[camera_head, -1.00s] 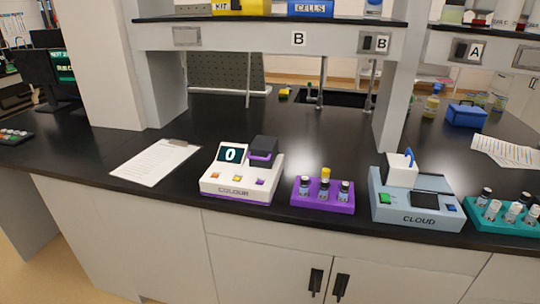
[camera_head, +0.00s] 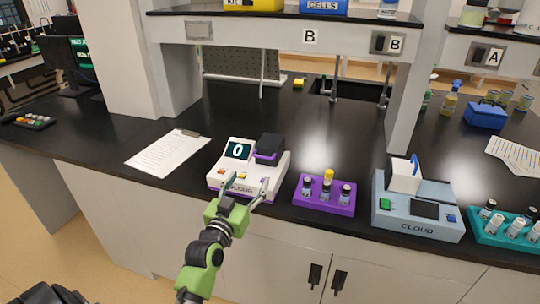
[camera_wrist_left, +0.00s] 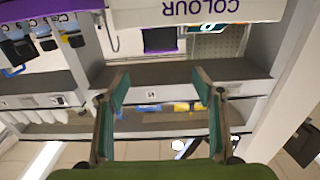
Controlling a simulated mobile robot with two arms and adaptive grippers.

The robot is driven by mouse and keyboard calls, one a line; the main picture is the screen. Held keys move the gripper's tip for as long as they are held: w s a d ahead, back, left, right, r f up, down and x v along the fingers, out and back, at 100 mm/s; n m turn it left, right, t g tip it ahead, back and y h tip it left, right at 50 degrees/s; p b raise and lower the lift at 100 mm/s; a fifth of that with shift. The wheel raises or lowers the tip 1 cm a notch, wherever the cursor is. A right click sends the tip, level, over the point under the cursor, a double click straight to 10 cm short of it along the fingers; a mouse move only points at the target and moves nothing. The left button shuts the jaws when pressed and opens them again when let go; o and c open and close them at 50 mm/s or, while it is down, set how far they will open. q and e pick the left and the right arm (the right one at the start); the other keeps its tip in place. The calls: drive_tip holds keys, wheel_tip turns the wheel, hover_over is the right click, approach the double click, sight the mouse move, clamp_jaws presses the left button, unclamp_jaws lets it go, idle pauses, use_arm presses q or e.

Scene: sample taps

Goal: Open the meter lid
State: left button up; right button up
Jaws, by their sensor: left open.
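The white COLOUR meter (camera_head: 275,185) with a purple base stands at the bench's front edge, its screen reading 0. Its black lid (camera_head: 269,146) with a purple lower edge sits on the back right of the meter and looks shut. In the left wrist view the meter's white front (camera_wrist_left: 150,13) is upside down at the top, and the dark lid (camera_wrist_left: 160,40) shows below it. My left gripper (camera_head: 248,186) is open and empty, just in front of the meter; contact cannot be told. Its two fingers also show spread in the left wrist view (camera_wrist_left: 160,84).
A purple rack (camera_head: 325,204) with several vials stands right of the meter. Further right are the blue-grey CLOUD meter (camera_head: 417,222) and a teal vial rack (camera_head: 505,239). A clipboard (camera_head: 165,155) lies left.

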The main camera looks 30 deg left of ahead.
sight(263, 157)
use_arm(q)
drive_tip(key=p+x, duration=0.1)
drive_tip(key=x, duration=1.2)
drive_tip(key=shift+w+p, duration=0.2)
drive_tip(key=shift+p, duration=0.15)
